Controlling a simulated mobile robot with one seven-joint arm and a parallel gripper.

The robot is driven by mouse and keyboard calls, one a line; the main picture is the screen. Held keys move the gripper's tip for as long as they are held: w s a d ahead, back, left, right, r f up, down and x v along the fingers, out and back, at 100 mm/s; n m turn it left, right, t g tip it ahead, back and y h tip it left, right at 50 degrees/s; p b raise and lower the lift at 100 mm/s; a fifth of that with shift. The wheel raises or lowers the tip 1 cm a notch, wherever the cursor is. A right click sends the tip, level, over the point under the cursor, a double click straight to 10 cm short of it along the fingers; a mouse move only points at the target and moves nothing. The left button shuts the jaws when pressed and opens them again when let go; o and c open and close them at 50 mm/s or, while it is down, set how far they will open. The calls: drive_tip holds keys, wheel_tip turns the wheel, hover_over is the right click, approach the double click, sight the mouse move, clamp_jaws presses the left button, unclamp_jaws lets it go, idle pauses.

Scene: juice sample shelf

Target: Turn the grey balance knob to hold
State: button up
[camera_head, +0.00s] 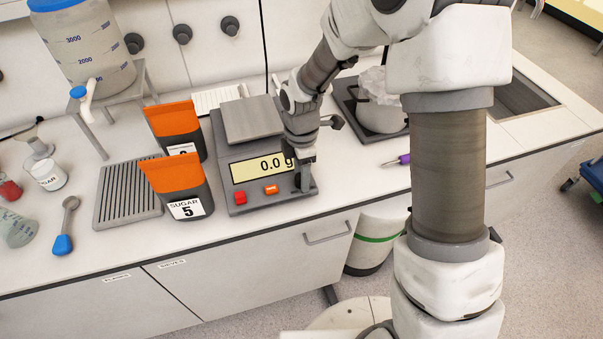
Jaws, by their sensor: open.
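The grey balance (222,150) stands on the counter, with a square grey pan (254,120) on top. My gripper (303,182) points down at the front right corner of the balance, right of the orange button. Its fingers are at or just above the panel there. I cannot make out the grey knob or its setting; my gripper covers that corner. I cannot tell whether the fingers touch it.
Two dark sugar pouches with orange tops (180,182) stand close left of the balance. A grooved grey rack (117,190) and a blue-handled scoop (64,235) lie farther left. A dark-based device (350,90) and a purple-handled tool (403,159) are to the right. The counter's front edge is near.

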clamp_jaws()
idle(0.5)
drive_tip(key=m+b, duration=0.1)
drive_tip(key=m, duration=0.3)
drive_tip(key=shift+f+m, duration=0.1)
drive_tip(key=shift+m, duration=0.3)
drive_tip(key=m+b, duration=0.1)
drive_tip(key=m, duration=0.3)
drive_tip(key=shift+m+b, duration=0.3)
drive_tip(key=shift+b, duration=0.05)
drive_tip(key=m+b, duration=0.1)
drive_tip(key=m, duration=0.3)
drive_tip(key=shift+m, duration=2.3)
